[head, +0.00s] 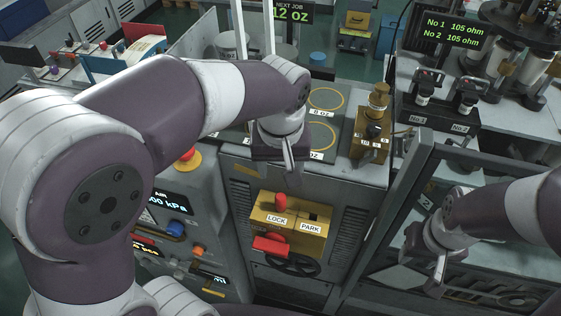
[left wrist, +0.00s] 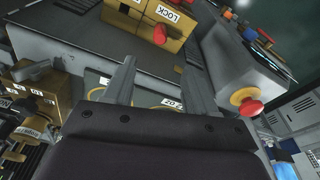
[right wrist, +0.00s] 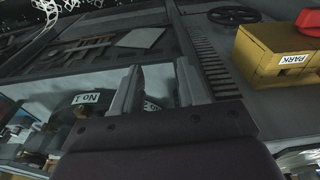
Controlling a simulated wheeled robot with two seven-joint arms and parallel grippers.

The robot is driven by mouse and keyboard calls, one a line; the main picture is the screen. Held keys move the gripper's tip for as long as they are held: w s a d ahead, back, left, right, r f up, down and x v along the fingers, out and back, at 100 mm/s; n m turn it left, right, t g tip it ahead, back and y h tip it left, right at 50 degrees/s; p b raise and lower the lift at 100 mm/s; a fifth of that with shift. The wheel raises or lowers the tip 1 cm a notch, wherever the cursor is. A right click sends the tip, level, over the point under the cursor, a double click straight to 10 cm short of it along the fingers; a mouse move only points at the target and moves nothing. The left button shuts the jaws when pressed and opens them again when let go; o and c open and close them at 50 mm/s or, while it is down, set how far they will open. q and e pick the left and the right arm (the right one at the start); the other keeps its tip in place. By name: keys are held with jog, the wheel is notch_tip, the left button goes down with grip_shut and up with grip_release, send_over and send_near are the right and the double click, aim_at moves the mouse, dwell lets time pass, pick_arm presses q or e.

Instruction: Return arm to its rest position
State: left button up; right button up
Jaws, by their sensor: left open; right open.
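My left arm reaches across the head view from the left. Its gripper (head: 291,168) hangs above the machine's front, higher in the picture than the yellow LOCK/PARK box (head: 313,227). In the left wrist view the left gripper's fingers (left wrist: 153,85) are apart with nothing between them. My right gripper (head: 420,262) is at the right of the head view, in front of a dark-framed cabinet. In the right wrist view its fingers (right wrist: 160,88) are apart and empty. The LOCK/PARK box also shows in the left wrist view (left wrist: 140,14) and the right wrist view (right wrist: 265,55).
A red emergency button (head: 186,158) stands on the control panel under my left arm. A brass fixture (head: 373,125) stands on the machine top, beside plates with yellow rings (head: 325,99). Two small devices (head: 465,95) sit at the right. A handwheel (head: 290,264) is below the box.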

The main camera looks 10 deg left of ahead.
pick_arm(q)
jog(key=shift+f, duration=0.1)
dwell(0.5)
jog(key=s+a+f+m+b, duration=0.1)
jog(key=f, duration=0.3)
jog(key=s+a+f+m+b, duration=0.1)
jog(key=s+a+f, duration=0.1)
jog(key=f, duration=0.3)
jog(key=s+a+f+m+b, duration=0.2)
jog(key=f, duration=0.2)
jog(key=shift+s+a+f+h, duration=0.1)
jog(key=shift+a+f+h, duration=0.05)
jog(key=shift+f+h, duration=0.15)
jog(key=shift+s+a+f+n+b, duration=0.25)
jog(key=shift+s+a+f, duration=0.2)
jog(key=shift+a, duration=0.2)
jog(key=shift+s+a+f+n+b, duration=0.25)
jog(key=shift+s+a+f, duration=0.1)
jog(key=shift+a+f, duration=0.2)
